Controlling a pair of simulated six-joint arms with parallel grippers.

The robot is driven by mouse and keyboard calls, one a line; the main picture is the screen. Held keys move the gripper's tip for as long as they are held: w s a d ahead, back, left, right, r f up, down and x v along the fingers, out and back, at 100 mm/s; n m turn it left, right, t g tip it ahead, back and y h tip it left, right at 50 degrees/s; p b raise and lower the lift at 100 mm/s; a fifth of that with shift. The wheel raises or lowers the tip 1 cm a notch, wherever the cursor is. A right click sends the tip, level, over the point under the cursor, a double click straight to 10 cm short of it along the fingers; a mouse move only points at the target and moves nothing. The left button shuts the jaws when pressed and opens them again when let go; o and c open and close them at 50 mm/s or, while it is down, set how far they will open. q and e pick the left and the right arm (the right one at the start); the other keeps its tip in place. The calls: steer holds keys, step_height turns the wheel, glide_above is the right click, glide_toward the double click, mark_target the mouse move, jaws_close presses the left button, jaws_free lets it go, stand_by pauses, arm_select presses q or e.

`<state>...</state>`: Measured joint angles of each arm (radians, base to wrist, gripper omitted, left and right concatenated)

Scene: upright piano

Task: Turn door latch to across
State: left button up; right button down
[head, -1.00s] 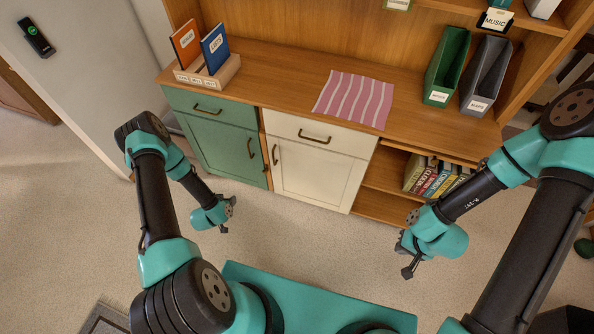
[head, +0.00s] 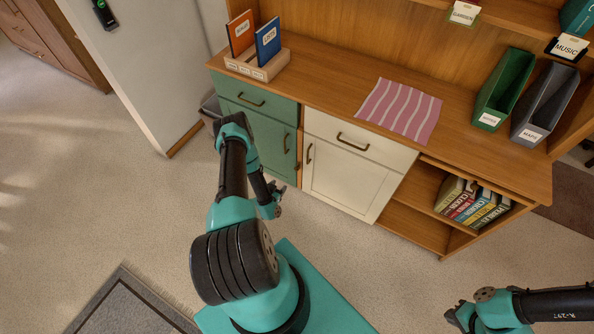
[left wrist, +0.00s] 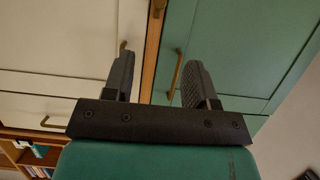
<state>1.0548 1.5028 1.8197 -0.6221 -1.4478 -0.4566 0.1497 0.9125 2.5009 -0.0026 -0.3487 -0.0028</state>
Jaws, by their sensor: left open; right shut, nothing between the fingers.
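The cabinet has a green door (head: 268,146) and a cream door (head: 341,183), side by side. Each has an upright bronze pull, the green door's (head: 286,143) and the cream door's (head: 309,155), near the seam between them. I cannot make out a separate latch. My left gripper (head: 278,199) is in front of the doors, low in the head view. In the left wrist view its two dark fingers (left wrist: 158,82) are apart and empty, facing the seam, with both pulls beyond them. My right gripper (head: 458,316) is shut and empty at the lower right, away from the cabinet.
Above the doors are a green drawer (head: 255,97) and a cream drawer (head: 360,137). The top holds a book rack (head: 257,66), a striped pink cloth (head: 400,108) and two file holders. Open shelves with books (head: 470,202) are at right. Floor before the cabinet is clear.

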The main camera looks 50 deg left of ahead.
mark_target(296, 169)
arm_select(q)
steer(key=x, duration=1.7)
steer(key=shift+w, duration=0.2)
steer(key=c, duration=0.9)
